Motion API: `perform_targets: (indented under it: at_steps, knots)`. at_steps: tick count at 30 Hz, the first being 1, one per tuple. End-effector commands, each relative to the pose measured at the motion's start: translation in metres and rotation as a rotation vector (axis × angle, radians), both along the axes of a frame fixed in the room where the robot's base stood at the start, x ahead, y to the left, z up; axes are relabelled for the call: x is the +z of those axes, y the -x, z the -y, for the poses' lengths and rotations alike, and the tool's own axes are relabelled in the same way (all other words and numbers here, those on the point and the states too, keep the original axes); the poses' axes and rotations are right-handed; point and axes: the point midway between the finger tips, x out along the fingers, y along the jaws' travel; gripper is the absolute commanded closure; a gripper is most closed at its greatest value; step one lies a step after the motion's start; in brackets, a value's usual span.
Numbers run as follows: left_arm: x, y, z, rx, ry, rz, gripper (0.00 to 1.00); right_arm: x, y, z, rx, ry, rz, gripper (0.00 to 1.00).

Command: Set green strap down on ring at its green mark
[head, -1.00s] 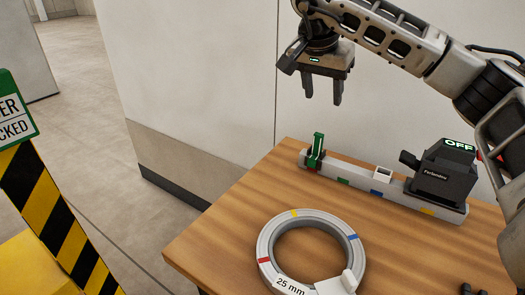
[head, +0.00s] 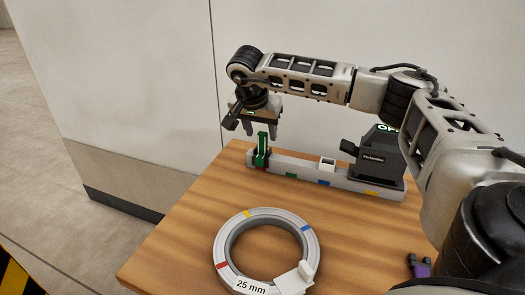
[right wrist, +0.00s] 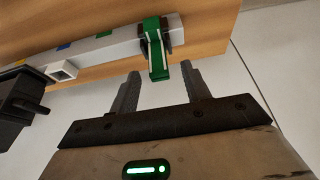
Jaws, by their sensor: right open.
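The green strap (head: 262,152) stands upright in a holder at the left end of the grey rack (head: 345,184). My right gripper (head: 262,136) is open and empty just above and behind it; in the right wrist view its two fingers (right wrist: 160,72) point toward the strap (right wrist: 154,50), with the strap's end near the gap between the tips. The grey ring (head: 226,231) lies flat on the table, labelled 25 mm. Yellow, blue and red marks show on it; I see no green mark. A pale block (head: 296,280) sits on its lower right. My left gripper is out of view.
The rack stands along the back of the wooden table (head: 180,250), with coloured marks and a small white square socket (head: 327,164). A black device (head: 377,155) with a lit sign is at its right end. A purple and black item (head: 419,267) lies at right.

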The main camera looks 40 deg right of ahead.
Motion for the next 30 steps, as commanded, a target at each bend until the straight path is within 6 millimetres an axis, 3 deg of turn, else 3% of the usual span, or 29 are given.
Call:
perform_targets:
  at_steps: [6,14,19,30]
  knots:
    - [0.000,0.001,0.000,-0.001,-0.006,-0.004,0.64,-0.024,-0.003,0.010,-0.001,0.001,0.001,0.53]
    - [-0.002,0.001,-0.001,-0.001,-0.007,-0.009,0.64,-0.026,-0.004,0.011,0.000,0.000,0.001,0.53]
    - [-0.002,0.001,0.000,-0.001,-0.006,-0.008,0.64,-0.026,-0.004,0.011,0.000,0.000,0.001,1.00]
    - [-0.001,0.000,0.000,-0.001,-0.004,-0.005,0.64,-0.019,-0.005,0.011,0.001,-0.001,0.004,1.00]
